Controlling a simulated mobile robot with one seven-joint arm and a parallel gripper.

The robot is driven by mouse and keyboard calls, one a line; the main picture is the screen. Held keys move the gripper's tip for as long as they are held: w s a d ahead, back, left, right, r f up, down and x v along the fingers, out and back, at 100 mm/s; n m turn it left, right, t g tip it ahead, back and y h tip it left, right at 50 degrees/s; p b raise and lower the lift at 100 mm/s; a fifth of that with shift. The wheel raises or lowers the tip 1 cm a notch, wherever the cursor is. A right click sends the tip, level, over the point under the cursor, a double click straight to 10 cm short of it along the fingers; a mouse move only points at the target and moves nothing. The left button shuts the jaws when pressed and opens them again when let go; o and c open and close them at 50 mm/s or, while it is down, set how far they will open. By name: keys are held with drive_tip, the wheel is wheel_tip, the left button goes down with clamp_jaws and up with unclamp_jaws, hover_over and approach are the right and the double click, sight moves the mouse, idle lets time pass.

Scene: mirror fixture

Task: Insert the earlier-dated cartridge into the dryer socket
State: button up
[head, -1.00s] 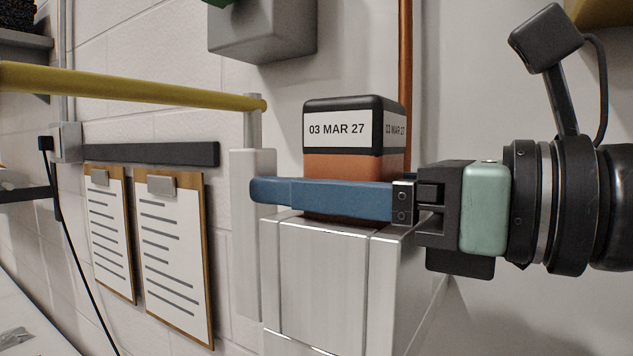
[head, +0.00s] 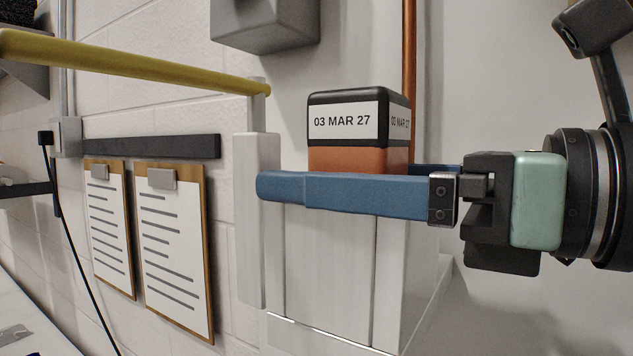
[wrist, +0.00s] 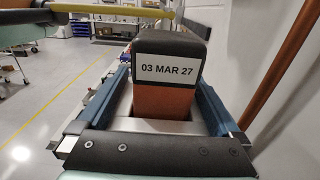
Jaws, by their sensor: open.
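A cartridge (head: 342,122) with a black top, orange lower body and a label reading 03 MAR 27 stands upright at the top of a pale metal block (head: 330,265). In the wrist view, the cartridge's orange part (wrist: 163,100) goes down into an opening in the metal top (wrist: 160,126), which looks like the dryer socket. How deep it sits is hidden. My gripper (head: 272,184) is open, with blue fingers on either side of the cartridge; in the wrist view, gaps show beside it. The near finger covers the cartridge's base in the head view. No second cartridge is visible.
A yellow bar (head: 140,66) runs left of the block, ending at a pale post (head: 256,210). A copper pipe (head: 409,45) rises behind the cartridge. A grey box (head: 265,22) hangs above. Clipboards (head: 172,245) hang on the wall at left.

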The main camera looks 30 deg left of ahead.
drive_tip(key=d+b, duration=0.2)
drive_tip(key=d, duration=0.9)
drive_tip(key=shift+s+d, duration=0.15)
drive_tip(key=shift+d, duration=0.05)
drive_tip(key=shift+s, duration=0.1)
